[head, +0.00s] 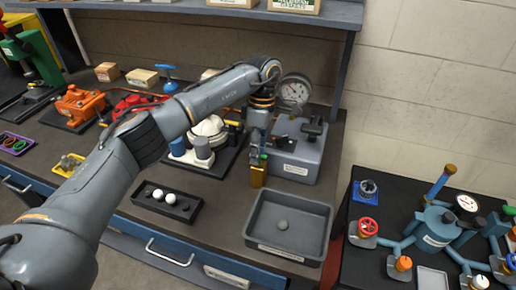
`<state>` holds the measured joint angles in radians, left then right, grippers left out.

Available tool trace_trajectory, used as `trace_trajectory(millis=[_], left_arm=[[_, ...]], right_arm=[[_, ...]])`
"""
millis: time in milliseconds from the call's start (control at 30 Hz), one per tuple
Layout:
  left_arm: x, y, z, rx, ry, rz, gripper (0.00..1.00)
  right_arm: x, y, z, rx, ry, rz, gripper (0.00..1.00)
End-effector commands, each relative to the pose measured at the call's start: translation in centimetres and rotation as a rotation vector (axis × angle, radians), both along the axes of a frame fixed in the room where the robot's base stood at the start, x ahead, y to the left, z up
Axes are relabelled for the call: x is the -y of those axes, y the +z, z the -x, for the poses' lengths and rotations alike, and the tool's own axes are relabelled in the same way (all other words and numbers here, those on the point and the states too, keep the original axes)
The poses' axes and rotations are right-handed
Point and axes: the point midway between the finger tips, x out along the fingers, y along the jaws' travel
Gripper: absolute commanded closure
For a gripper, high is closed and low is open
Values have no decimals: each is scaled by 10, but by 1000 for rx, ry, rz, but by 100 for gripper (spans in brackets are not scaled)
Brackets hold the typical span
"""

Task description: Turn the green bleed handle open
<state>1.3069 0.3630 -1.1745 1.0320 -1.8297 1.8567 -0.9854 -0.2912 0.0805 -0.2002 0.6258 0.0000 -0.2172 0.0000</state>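My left arm reaches in from the left across the bench. My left gripper (256,146) points down in front of a grey box (297,150) with a dark knob on top and a round dial gauge (294,92) behind it. A small green piece (264,157), which may be the bleed handle, shows right at the fingertips, above a brass-yellow block (258,176). The gripper covers part of the green piece; I cannot tell whether the fingers touch it or how far they are apart. My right gripper is not in view.
A grey tray (262,222) with a small ball stands in front of the box. A black holder (150,201) with pale balls lies to its left. Orange and red devices crowd the bench's left. A lower black table (356,262) at right carries a blue piped vessel (434,230).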

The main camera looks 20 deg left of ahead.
Motion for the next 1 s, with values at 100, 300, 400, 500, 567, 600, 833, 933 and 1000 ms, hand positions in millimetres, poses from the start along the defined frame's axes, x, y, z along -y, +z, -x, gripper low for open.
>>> trace_trajectory(millis=[100, 300, 400, 500, 567, 600, 833, 933, 1000], left_arm=[[0, 0, 0, 0, 0, 0, 65], [0, 0, 0, 0, 0, 0, 97], [0, 0, 0, -1, 0, 0, 100], [0, 0, 0, -1, 1, 0, 100], [0, 0, 0, -1, 3, -1, 100], [0, 0, 0, -1, 7, 0, 100], [-1, -1, 0, -1, 78, -1, 100], [-2, -1, 1, -1, 139, -1, 100], [-2, -1, 1, -1, 194, -1, 100]], right_arm=[[0, -1, 7, -11, 0, 1, 100], [1, -1, 15, -23, 0, 2, 100], [1, -1, 16, -24, 0, 2, 100], [1, -1, 15, -24, 0, 2, 100], [1, -2, 15, -23, 0, 2, 100], [1, -2, 15, -23, 0, 2, 100], [1, -6, 12, -19, -1, 1, 100], [0, -9, 11, -18, -1, 2, 100], [0, -12, 11, -17, -1, 2, 100]])
